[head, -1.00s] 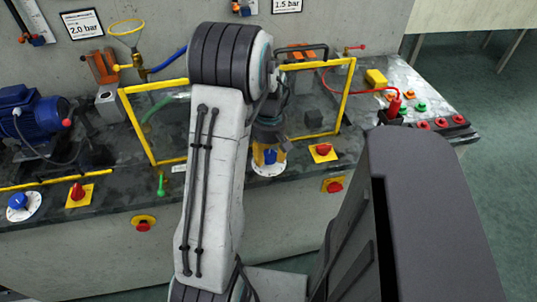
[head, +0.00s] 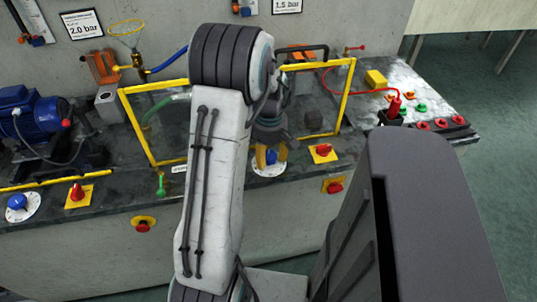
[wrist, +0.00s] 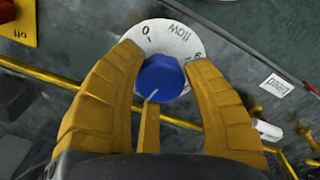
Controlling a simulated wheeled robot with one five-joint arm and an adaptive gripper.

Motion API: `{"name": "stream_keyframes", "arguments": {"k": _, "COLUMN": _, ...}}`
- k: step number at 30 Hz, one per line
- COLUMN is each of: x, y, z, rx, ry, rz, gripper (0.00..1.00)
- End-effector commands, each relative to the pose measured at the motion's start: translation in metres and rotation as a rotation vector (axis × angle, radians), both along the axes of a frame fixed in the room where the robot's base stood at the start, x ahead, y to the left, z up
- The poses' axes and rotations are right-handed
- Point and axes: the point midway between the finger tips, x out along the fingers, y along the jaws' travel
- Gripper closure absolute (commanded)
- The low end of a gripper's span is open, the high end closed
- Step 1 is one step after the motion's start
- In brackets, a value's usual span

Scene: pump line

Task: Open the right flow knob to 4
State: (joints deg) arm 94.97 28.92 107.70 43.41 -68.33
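The right flow knob (wrist: 161,78) is blue and sits on a white round dial (wrist: 170,37) marked FLOW. A 0 shows at the dial's upper left, and another figure, partly covered, at its right. The knob's white pointer line faces down-left in the wrist view. My gripper (wrist: 162,65) has yellow fingers on both sides of the knob, and they appear to touch it. The fingers cover the dial's sides, so most scale figures are hidden. In the head view the knob (head: 271,157) shows between my fingers.
A red knob on a yellow plate (head: 322,153) stands just right of the dial. A yellow-framed clear guard (head: 155,163) stands behind. Another blue knob (head: 17,202) and a red one (head: 77,192) are at the left. A green-handled valve (head: 161,186) is near the front edge.

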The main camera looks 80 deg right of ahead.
Motion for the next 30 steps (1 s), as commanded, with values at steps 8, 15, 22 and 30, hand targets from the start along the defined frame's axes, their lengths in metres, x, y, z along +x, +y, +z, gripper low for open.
{"name": "stream_keyframes", "arguments": {"k": 8, "x": -0.001, "y": 0.002, "z": -0.001, "rx": 0.007, "ry": 0.0, "rz": -0.003, "gripper": 0.31}}
{"name": "stream_keyframes", "arguments": {"k": 15, "x": 0.0, "y": 0.001, "z": 0.0, "rx": 0.002, "ry": 0.0, "rz": -0.002, "gripper": 0.31}}
{"name": "stream_keyframes", "arguments": {"k": 22, "x": 0.0, "y": -0.001, "z": 0.018, "rx": -0.004, "ry": 0.001, "rz": -0.001, "gripper": 0.31}}
{"name": "stream_keyframes", "arguments": {"k": 30, "x": -0.001, "y": 0.0, "z": 0.064, "rx": -0.002, "ry": 0.0, "rz": -0.002, "gripper": 0.31}}
